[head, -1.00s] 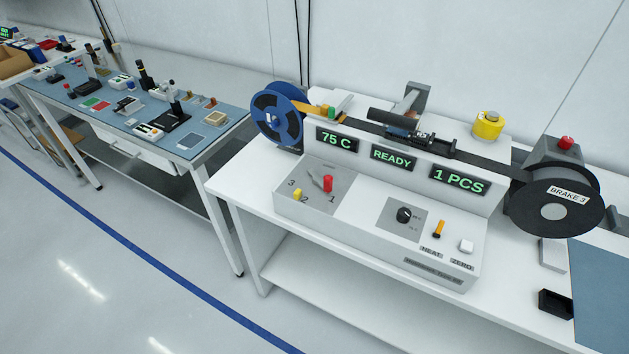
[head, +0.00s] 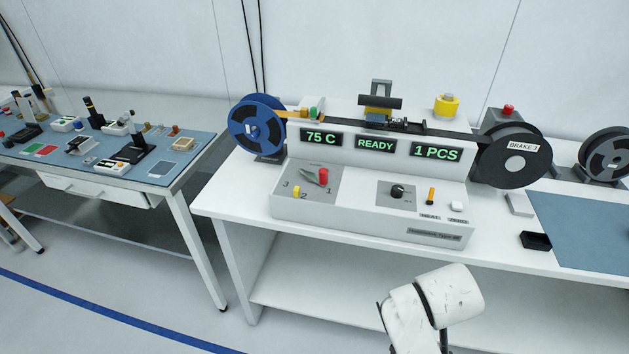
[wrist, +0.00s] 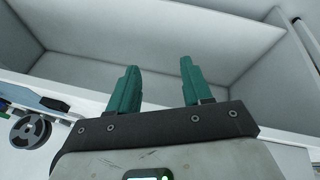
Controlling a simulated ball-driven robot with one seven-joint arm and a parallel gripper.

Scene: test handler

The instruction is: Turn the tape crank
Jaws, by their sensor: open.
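The tape machine (head: 360,214) stands on a white bench, with a blue reel (head: 240,127) at its left and a dark reel marked BRAKE 3 (head: 490,165) at its right. On its sloped front panel, a small grey crank arm (head: 309,175) with a red knob (head: 323,176) sits among the marks 1, 2 and 3. The knob is near the 1. A yellow peg (head: 296,191) stands near the 2 and 3. My gripper (wrist: 158,66) shows in the wrist view with its two green fingers apart and nothing between them. It is out of the head view, and the crank is not recognizable in the wrist view.
Displays read 75 C, READY and 1 PCS. A black dial (head: 398,191), an orange lever (head: 431,196) and a white button (head: 456,206) are right of the crank. A black tray (head: 536,241) lies on the bench. Open floor (head: 130,270) lies in front.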

